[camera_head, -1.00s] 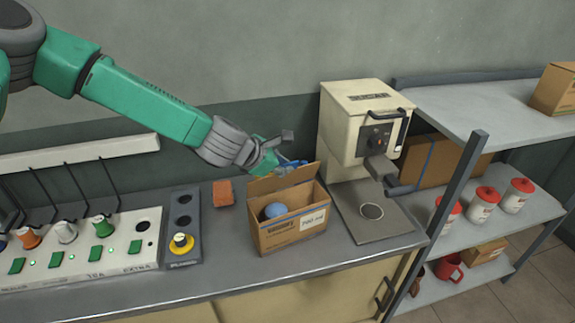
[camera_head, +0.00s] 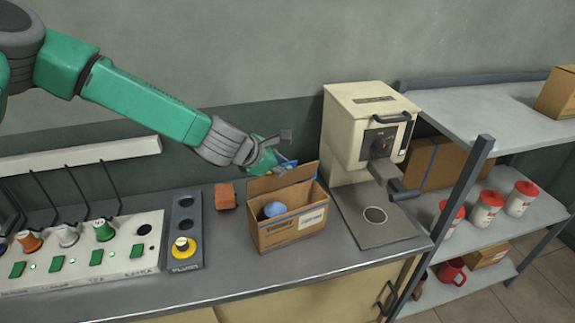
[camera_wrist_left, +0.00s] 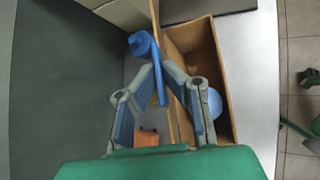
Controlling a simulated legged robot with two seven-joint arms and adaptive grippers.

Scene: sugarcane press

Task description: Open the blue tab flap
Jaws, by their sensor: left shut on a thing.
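An open cardboard box (camera_head: 275,238) stands on the counter with a blue ball (camera_head: 274,209) inside. Its back flap (camera_head: 282,179) stands raised. A blue tab (camera_head: 287,163) shows at the flap's top edge, partly hidden by my gripper. My left gripper (camera_head: 276,163) is at that edge, behind the box. In the left wrist view my gripper (camera_wrist_left: 159,80) has its fingers closed on the raised flap at the blue tab (camera_wrist_left: 157,72). The ball also shows in the left wrist view (camera_wrist_left: 214,103). My right gripper is out of view.
A cream press machine (camera_head: 352,135) stands right of the box. A shelf (camera_head: 470,108) with red-lidded jars is at the right.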

